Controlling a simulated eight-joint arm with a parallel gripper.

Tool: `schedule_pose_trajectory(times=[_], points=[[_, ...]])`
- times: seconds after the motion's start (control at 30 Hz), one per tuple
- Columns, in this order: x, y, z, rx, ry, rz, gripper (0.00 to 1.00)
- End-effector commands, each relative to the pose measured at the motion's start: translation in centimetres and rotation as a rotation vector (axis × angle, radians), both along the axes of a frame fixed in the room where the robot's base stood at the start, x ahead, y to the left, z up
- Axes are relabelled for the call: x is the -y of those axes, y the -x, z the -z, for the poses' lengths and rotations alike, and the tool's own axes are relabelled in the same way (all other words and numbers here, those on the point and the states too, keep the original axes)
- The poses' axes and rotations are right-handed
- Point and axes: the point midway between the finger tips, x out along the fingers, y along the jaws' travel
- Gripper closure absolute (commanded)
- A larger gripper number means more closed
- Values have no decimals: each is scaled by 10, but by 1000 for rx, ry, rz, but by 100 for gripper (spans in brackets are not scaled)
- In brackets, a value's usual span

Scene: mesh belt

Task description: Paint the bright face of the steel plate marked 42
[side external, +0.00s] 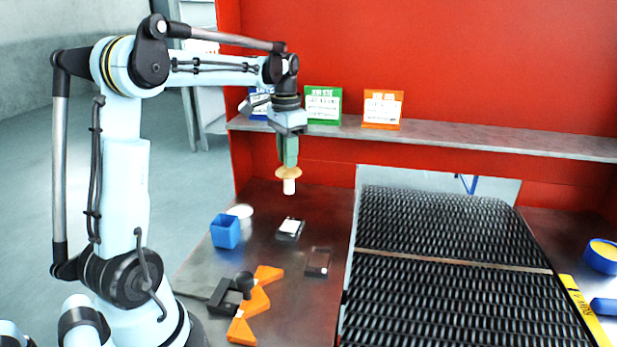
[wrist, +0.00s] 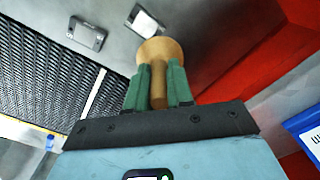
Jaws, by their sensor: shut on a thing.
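My gripper (side external: 289,160) has green fingers and is shut on a tan wooden tool (side external: 289,174) with a wide round collar and a pale lower end. It hangs upright above the back of the bench, clear of the surface. In the wrist view the tool (wrist: 160,50) sits between the fingers (wrist: 158,88). A small plate with a bright white top (side external: 290,228) lies on the bench below; it also shows in the wrist view (wrist: 144,20). A second, darker plate (side external: 318,262) lies nearer the front; it also shows in the wrist view (wrist: 86,34). No number is readable on either plate.
A blue cup (side external: 225,232) and a white disc (side external: 241,210) stand left of the plates. An orange stand (side external: 257,300) and black block (side external: 224,297) are in front. The black mesh belt (side external: 440,270) lies right. Cards (side external: 323,104) stand on the shelf (side external: 470,139) behind.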

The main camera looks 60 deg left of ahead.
Motion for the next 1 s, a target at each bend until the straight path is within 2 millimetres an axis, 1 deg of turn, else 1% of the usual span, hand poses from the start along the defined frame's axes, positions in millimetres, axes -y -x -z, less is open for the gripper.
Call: schedule_pose_trajectory(times=[0.27,0.77,0.87,1.0], points=[[0,0,19,0,0,0,100],[0,0,65,0,0,0,100],[0,0,78,0,0,0,100],[10,10,79,0,0,1,100]])
